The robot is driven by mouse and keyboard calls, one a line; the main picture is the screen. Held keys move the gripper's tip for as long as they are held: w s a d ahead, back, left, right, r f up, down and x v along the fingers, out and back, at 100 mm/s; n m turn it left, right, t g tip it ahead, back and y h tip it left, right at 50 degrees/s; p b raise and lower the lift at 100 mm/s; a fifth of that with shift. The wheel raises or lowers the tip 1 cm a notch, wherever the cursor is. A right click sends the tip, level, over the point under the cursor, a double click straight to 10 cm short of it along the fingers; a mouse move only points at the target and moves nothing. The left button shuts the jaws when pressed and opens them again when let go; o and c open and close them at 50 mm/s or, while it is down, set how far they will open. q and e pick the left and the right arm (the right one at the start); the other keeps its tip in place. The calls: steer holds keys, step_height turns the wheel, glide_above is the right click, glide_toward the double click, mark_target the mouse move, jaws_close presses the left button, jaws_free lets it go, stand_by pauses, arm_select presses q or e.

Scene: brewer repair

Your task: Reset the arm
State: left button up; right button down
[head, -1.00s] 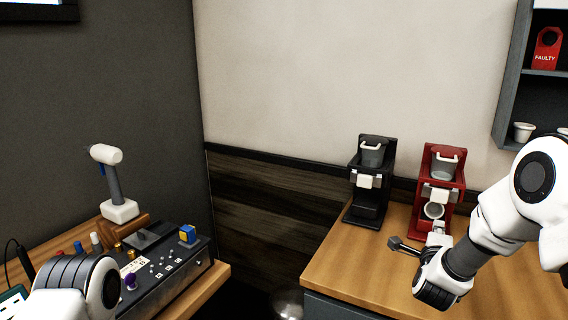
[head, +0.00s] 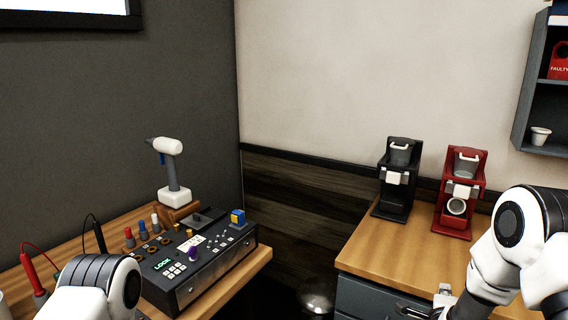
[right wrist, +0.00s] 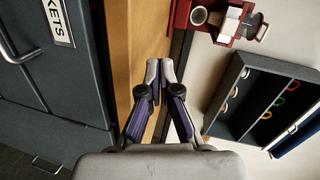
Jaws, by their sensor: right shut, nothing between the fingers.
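My right arm (head: 515,235) comes in at the right edge of the head view, in front of the wooden counter. My right gripper shows in the right wrist view (right wrist: 160,68), with its fingertips together and nothing between them. It points along the counter's wooden edge, apart from the red brewer (right wrist: 225,22). In the head view, the black brewer (head: 397,180) and the red brewer (head: 461,193) stand upright at the back of the counter. My left arm (head: 105,285) shows at the bottom left; its gripper is out of view.
A control box (head: 200,262) with knobs and a lit "LOCK" display sits on the left bench. A white-headed tool (head: 171,172) stands behind it. The counter's middle (head: 400,250) is clear.

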steer(key=s+a+f+n+g+y, duration=0.3)
steer(key=s+a+f+n, duration=0.1)
steer(key=s+f, duration=0.6)
steer(key=s+a+f+n+g+y, duration=0.25)
steer(key=s+a+f+n, duration=0.2)
steer(key=s+f, duration=0.55)
steer(key=s+a+f+n+g, duration=0.1)
steer(key=s+n+g, duration=0.1)
steer(key=s+n, duration=0.2)
steer(key=s+a+f+n+g+y, duration=0.1)
steer(key=s+a+n+g, duration=0.1)
steer(key=s+n, duration=0.3)
steer(key=s+a+f+n+g+y, duration=0.1)
steer(key=s+n+g, duration=0.3)
steer(key=s, duration=0.5)
steer(key=shift+s+a+f, duration=0.3)
steer(key=shift+a+f, duration=0.3)
steer(key=shift+a, duration=0.1)
